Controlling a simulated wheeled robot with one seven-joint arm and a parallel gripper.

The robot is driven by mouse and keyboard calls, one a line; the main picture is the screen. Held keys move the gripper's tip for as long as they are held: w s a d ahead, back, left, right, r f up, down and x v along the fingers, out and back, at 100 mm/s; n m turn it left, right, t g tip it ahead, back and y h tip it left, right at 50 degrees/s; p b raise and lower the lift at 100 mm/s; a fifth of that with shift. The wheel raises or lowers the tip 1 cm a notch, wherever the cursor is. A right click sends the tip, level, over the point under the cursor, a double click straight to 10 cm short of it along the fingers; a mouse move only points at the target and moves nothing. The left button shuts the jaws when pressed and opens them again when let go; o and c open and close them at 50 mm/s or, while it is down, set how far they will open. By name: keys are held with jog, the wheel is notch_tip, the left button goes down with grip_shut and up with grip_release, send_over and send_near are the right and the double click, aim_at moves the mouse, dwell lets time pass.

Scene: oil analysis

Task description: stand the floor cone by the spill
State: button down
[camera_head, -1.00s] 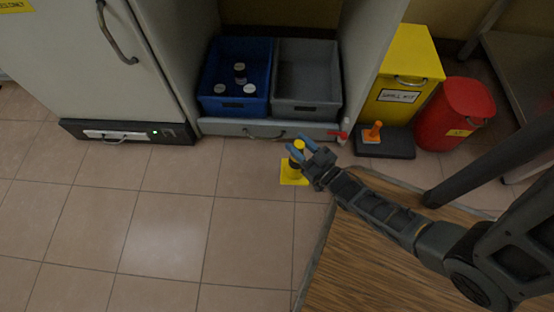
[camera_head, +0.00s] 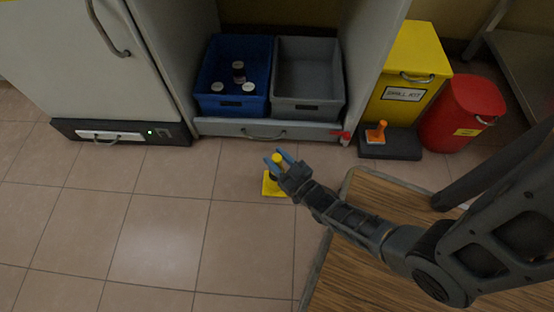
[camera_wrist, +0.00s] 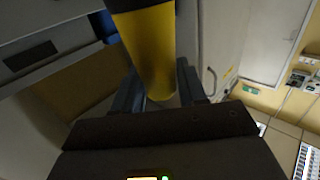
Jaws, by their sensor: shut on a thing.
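The yellow floor cone (camera_head: 271,185) has a square yellow base, a dark band and a yellow top, and looks roughly upright. My gripper (camera_head: 275,159) is shut around its upper part, with one blue finger on each side. In the wrist view the yellow body of the cone (camera_wrist: 152,52) passes between the two dark fingers (camera_wrist: 160,88), a black band above it. I cannot tell whether the base touches the floor. I cannot make out a spill for certain; a pale shiny patch (camera_head: 160,235) on the tiles may be only reflected light.
A blue bin (camera_head: 211,103) with several bottles and a grey bin (camera_head: 309,106) stand in the cabinet. A yellow spill kit box (camera_head: 425,65), a red bin (camera_head: 460,110) and an orange-topped item (camera_head: 377,132) are at right. A wooden top (camera_head: 350,265) lies below my arm. Left floor is clear.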

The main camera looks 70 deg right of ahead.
jog(key=c, duration=0.6)
grip_release()
jog(key=shift+f, duration=0.1)
